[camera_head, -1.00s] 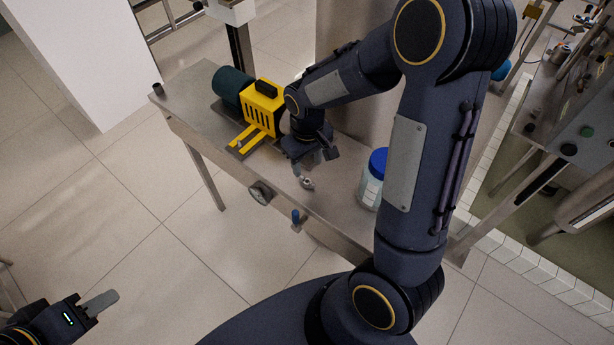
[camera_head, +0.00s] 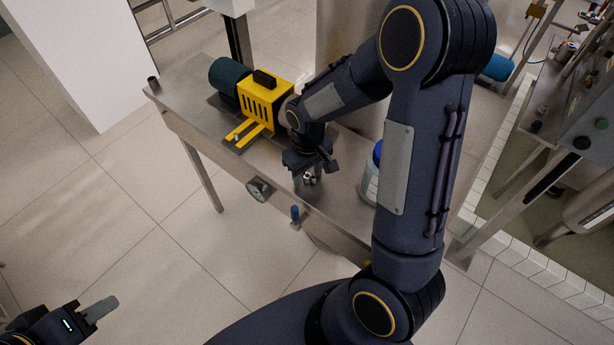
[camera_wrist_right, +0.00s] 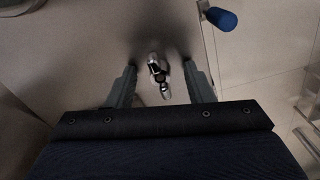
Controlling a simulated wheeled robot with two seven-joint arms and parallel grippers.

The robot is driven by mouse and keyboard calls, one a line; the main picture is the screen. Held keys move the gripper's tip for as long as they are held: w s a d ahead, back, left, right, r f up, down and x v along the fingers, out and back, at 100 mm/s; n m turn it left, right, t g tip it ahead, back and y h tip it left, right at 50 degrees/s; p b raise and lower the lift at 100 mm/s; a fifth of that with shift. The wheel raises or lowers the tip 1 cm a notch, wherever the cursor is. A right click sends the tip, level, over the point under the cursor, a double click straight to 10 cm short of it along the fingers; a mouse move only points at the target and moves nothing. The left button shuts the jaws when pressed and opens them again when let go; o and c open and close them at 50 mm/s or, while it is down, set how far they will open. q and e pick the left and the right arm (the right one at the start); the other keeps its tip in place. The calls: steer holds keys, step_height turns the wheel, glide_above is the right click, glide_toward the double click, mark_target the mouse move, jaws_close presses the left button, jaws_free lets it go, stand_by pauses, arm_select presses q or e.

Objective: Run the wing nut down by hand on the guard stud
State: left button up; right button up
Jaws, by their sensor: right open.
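A small shiny metal piece, looking like the wing nut (camera_wrist_right: 158,72), lies on the steel table top. It also shows in the head view (camera_head: 309,179), just below my right gripper (camera_head: 305,172). In the right wrist view my right gripper (camera_wrist_right: 160,86) is open, its two fingers apart on either side of the nut with a gap each side. The yellow guard (camera_head: 263,97) stands on the table beside a dark green motor. A small light tip, perhaps the stud (camera_head: 236,137), shows at its forked yellow foot. My left gripper (camera_head: 101,309) is at the lower left, away from the table.
A white jar with a blue lid (camera_head: 371,180) stands to the right, partly behind my arm. Bare table top (camera_head: 340,205) lies between the nut and jar.

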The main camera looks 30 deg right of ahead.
mark_target(308, 174)
jaws_close()
steer(key=shift+r+p, duration=2.8)
steer(key=shift+r, duration=0.9)
steer(key=shift+f, duration=0.1)
